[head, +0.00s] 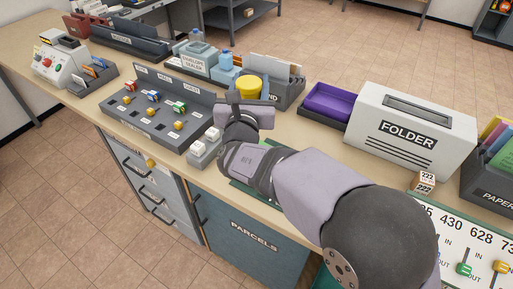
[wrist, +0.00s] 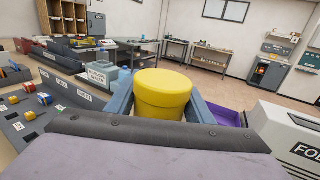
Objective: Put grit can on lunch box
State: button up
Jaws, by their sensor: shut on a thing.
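A yellow can (head: 248,88), taken to be the grit can, is held upright above the counter. It also shows large in the wrist view (wrist: 163,92). My gripper (head: 246,100) is shut on it, with one blue-grey finger on each side in the wrist view. The can's lower part is hidden by my gripper. I cannot clearly make out a lunch box; it may be hidden behind my arm.
A purple open tray (head: 328,102) adjoins the white folder machine (head: 414,128) on the right. A dark sorting rack (head: 160,107) stands left, the envelope sealer (head: 196,62) behind. A dark bin with envelopes (head: 285,88) is close beyond the can. The front counter edge is near my arm.

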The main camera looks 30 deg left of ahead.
jog(key=shift+m+t+h, duration=0.3)
jog(key=shift+m+h, duration=0.2)
jog(key=shift+h, duration=0.1)
jog(key=shift+w+d+f+p, duration=0.1)
jog(key=shift+d+f+p, duration=0.2)
jog(key=shift+f, duration=1.4)
jog(key=shift+w+d+f+p, duration=0.1)
jog(key=shift+d+f+p, duration=0.25)
jog(key=shift+f, duration=1.4)
jog(key=shift+w+d+f+p, duration=0.15)
jog(key=shift+d+f, duration=0.25)
jog(key=shift+f, duration=1.3)
jog(key=shift+s+f, duration=0.1)
jog(key=shift+f, duration=0.1)
jog(key=o, duration=1.3)
jog(key=shift+o, duration=0.5)
jog(key=shift+s+r, duration=0.15)
jog(key=b+v, duration=0.2)
jog(key=v, duration=0.9)
jog(key=shift+s+d+b, duration=0.15)
jog(key=shift+s+b, duration=0.25)
